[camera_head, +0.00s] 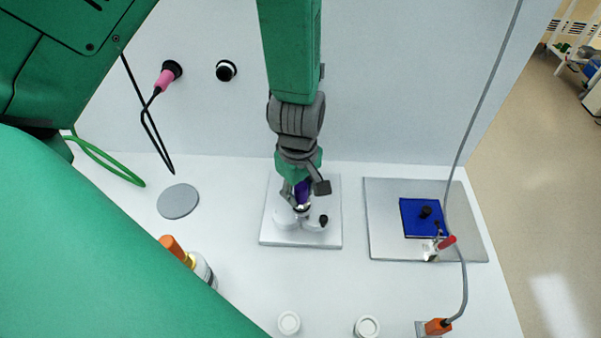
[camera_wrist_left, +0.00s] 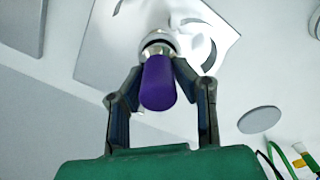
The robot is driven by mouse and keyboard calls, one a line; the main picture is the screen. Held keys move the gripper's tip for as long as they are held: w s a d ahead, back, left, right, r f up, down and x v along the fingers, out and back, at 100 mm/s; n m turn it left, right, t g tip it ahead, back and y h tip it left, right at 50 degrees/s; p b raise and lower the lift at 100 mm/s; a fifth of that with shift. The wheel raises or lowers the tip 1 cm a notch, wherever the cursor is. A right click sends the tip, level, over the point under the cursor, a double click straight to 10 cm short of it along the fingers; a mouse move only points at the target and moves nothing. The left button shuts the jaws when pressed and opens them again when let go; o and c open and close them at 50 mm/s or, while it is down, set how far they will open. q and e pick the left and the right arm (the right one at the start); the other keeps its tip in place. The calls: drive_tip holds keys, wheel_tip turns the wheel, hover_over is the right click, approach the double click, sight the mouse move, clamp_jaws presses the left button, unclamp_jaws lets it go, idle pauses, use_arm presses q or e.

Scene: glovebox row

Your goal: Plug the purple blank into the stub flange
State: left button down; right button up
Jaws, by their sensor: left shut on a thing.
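The purple blank (camera_head: 302,194) is in my left gripper (camera_head: 299,196), whose fingers are shut on it from both sides. The wrist view shows the purple blank (camera_wrist_left: 158,84) between the fingertips of the left gripper (camera_wrist_left: 160,66), its far end toward the stub flange (camera_wrist_left: 158,42). In the head view, the stub flange (camera_head: 302,210) is a shiny fitting on a white base plate (camera_head: 270,236), just below the blank and partly hidden by the gripper. I cannot tell whether the blank is seated in it or only at its mouth. My right gripper is not in view.
A grey plate with a blue pad (camera_head: 413,222) and a red-handled clamp (camera_head: 446,243) lies right. A grey cable runs down to an orange connector (camera_head: 438,326).

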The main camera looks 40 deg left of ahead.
use_arm(q)
drive_tip(key=shift+f, duration=0.5)
drive_tip(key=c, duration=1.2)
unclamp_jaws()
wheel_tip(320, 180, up, 12)
drive_tip(key=shift+f, duration=0.1)
